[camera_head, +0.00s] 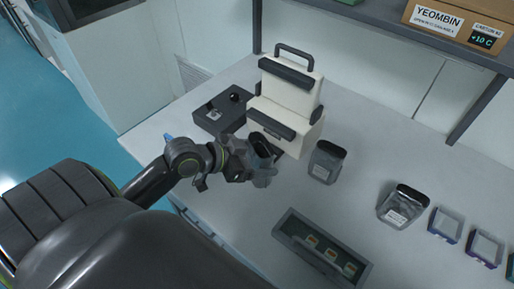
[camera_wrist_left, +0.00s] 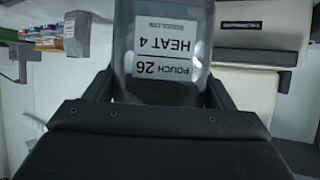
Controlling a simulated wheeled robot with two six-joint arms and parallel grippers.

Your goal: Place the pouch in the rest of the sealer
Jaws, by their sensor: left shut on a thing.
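The cream sealer (camera_head: 292,88) with dark bars and a top handle stands on the bench. It shows upside down at the right in the left wrist view (camera_wrist_left: 252,88). My left gripper (camera_head: 246,163) is just in front of the sealer's base. It is shut on a clear pouch (camera_head: 263,149) with a dark top. In the left wrist view the pouch (camera_wrist_left: 165,25) sits between the fingers, its white label reading "POUCH 26, HEAT 4" upside down. A dark ledge low on the sealer's front is partly hidden by the pouch and gripper. My right gripper is not seen.
A dark control box (camera_head: 206,121) with a knob sits left of the sealer. Two more dark-topped pouches (camera_head: 325,170) (camera_head: 393,213) stand to the right. A grey tray (camera_head: 281,232) with small items lies in front. Purple-edged cases (camera_head: 446,224) are at far right; a shelf (camera_head: 370,14) overhangs the back.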

